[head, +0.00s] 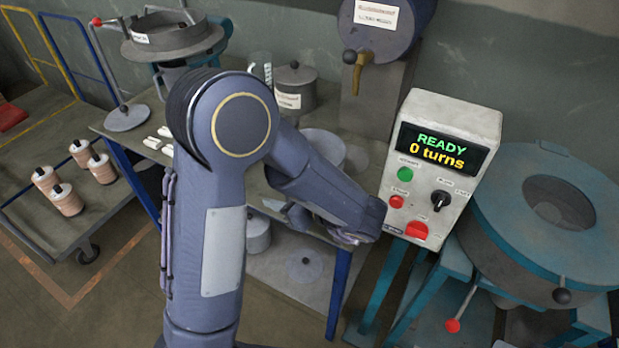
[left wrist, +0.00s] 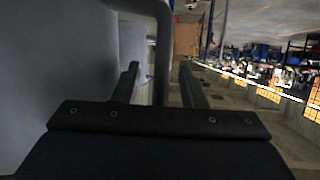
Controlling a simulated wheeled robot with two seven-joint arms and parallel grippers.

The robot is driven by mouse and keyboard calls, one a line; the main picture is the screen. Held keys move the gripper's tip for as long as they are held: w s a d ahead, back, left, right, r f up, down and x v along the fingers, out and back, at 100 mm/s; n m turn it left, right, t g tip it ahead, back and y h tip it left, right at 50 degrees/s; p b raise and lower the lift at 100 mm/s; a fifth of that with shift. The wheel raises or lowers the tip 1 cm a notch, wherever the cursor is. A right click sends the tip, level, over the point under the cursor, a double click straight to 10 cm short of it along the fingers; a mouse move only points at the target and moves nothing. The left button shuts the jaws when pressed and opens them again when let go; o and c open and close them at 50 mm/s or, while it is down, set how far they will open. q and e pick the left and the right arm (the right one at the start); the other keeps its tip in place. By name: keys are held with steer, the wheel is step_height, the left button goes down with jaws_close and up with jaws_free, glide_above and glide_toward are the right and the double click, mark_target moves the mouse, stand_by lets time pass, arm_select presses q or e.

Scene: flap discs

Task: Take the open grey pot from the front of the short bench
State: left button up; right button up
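An open, pale grey round pot (head: 324,148) stands on the short bench (head: 122,140), partly hidden behind my left forearm. My left arm crosses in front of the bench. Its gripper (head: 345,236) is mostly hidden below the forearm's end, left of the control box. My right gripper is not in view.
A control box (head: 440,165) reading "READY 0 turns" stands to the right, beside a blue-grey drum machine (head: 540,215). A lidded grey pot (head: 295,88) and a glass jug (head: 260,66) stand at the bench's back. A cart (head: 50,215) with several copper-coloured spools is at left.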

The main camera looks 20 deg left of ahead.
arm_select(q)
steer(key=shift+c, duration=0.4)
jaws_close()
steer(key=shift+r, duration=0.15)
